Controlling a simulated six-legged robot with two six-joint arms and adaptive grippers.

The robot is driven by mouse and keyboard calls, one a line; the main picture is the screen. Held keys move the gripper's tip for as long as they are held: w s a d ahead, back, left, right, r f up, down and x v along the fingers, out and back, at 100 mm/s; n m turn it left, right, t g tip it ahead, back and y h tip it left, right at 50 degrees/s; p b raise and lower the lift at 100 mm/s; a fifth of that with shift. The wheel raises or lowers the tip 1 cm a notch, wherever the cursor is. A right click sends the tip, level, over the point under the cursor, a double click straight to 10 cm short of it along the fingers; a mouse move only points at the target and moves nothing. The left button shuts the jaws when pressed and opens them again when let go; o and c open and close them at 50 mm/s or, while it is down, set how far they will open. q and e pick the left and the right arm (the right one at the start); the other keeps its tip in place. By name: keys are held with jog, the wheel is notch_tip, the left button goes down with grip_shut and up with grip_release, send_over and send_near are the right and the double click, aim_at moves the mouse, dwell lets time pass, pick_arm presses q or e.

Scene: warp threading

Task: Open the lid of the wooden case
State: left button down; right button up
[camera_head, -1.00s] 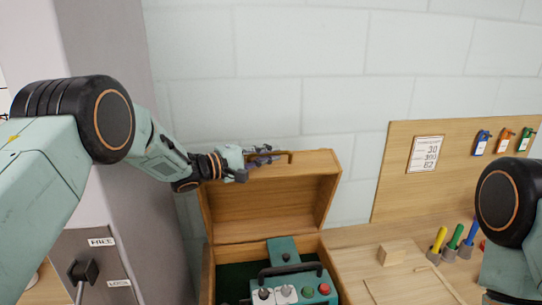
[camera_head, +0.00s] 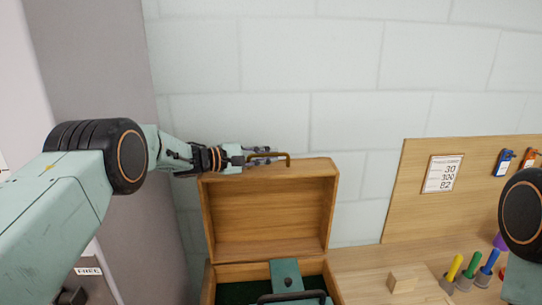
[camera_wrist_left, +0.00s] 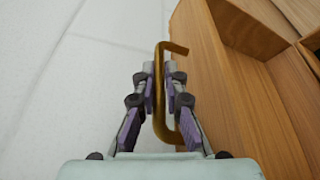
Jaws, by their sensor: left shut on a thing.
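The wooden case (camera_head: 197,279) stands on the table with its lid (camera_head: 268,218) raised about upright, hinged at the back. A brass-coloured handle (camera_head: 289,160) sits on the lid's upper edge. My left gripper (camera_head: 262,158) is at that handle, reaching in from the left. In the left wrist view, the handle (camera_wrist_left: 160,62) runs between the two fingers of my left gripper (camera_wrist_left: 161,88), which is shut on it. The lid (camera_wrist_left: 235,90) fills the right side of that view. My right gripper is out of view; only part of my right arm shows at the right edge.
Inside the case is a teal device (camera_head: 286,274) with a dark handle. A small wooden block (camera_head: 402,282) and yellow, green and blue tools (camera_head: 471,268) stand to the right. A pegboard panel (camera_head: 410,200) with a number card (camera_head: 443,173) is behind them. A grey column (camera_head: 95,80) stands at left.

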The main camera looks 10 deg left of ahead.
pick_arm(q)
jog(key=shift+s+d, duration=0.1)
jog(key=shift+s, duration=0.05)
jog(key=c, duration=1.4)
grip_release()
